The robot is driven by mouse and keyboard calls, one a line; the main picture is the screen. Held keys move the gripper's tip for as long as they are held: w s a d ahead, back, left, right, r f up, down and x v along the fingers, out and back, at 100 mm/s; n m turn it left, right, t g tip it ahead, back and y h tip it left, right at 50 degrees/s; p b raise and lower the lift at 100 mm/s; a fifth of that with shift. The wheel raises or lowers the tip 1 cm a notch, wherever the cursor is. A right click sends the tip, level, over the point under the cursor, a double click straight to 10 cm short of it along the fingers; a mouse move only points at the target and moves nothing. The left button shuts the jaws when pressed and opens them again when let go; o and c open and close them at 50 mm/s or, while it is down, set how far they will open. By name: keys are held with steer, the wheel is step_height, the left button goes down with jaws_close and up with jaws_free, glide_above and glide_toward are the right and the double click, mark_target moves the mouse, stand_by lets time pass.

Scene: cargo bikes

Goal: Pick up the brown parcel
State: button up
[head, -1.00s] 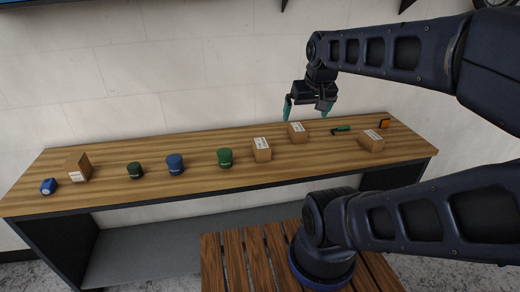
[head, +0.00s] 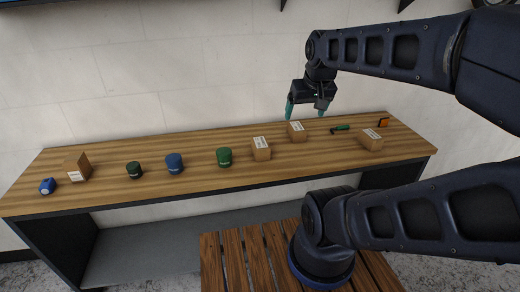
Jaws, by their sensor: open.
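Several brown parcels with white labels stand on the wooden bench (head: 215,187). One parcel (head: 297,131) is at the back, just below my gripper. A second parcel (head: 261,149) stands to its left and nearer the front. A third parcel (head: 371,140) lies to the right. A fourth parcel (head: 77,166) is at the far left. I cannot tell which one the task means. My gripper (head: 305,114) points down with its teal fingertips apart and empty. It appears above or behind the back parcel; contact is not clear.
A green tub (head: 224,157), a blue tub (head: 174,164) and a dark green tub (head: 134,170) stand left of centre. A blue object (head: 47,186) lies far left. A green-handled tool (head: 340,128) and an orange-black item (head: 383,122) lie right. The wall is close behind.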

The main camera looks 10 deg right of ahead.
steer(key=g, duration=0.5)
glide_above(260, 142)
step_height(260, 142, down, 17)
steer(key=shift+s+f, duration=0.1)
steer(key=shift+s, duration=0.05)
steer(key=shift+f, duration=5)
steer(key=c, duration=1.2)
